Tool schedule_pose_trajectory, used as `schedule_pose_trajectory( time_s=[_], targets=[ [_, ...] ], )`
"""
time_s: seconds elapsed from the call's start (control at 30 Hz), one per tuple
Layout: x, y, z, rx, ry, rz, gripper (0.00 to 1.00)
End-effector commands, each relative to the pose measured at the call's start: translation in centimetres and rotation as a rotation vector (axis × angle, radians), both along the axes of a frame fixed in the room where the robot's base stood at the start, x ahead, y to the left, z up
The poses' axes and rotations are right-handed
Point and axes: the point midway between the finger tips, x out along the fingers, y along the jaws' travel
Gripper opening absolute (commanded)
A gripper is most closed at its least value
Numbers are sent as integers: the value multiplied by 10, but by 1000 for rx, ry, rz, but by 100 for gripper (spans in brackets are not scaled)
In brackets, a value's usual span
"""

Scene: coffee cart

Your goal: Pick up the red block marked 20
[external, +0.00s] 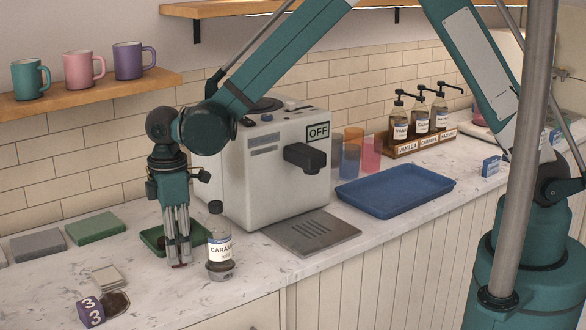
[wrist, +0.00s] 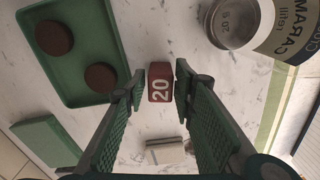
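The small red block marked 20 (wrist: 160,83) lies on the marble counter, its white number facing up in the wrist view. My gripper (wrist: 159,86) is over it, pointing down, with one finger on each side of the block. The fingertips are close to its sides, with narrow gaps seeming to show, so I see no firm hold. In the external view my gripper (external: 180,262) is low at the counter, and only a little red shows at the fingertips; the fingers hide most of the block.
A caramel bottle (external: 220,245) stands close to the right of my gripper. A green tray (external: 152,238) with dark round pucks lies just behind. The coffee machine (external: 250,165) stands behind right. A purple block marked 3 (external: 91,312) and a light square piece (external: 107,278) lie front left.

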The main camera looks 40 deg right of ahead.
Motion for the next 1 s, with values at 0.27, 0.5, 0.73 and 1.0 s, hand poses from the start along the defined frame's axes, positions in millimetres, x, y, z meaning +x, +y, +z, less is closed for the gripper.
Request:
schedule_pose_trajectory(
  time_s=[0.27,0.5,0.73,1.0],
  targets=[
    [0,0,-14,0,0,0,27],
    [0,0,-13,0,0,0,27],
    [0,0,-13,0,0,0,27],
    [0,0,-13,0,0,0,7]
  ],
)
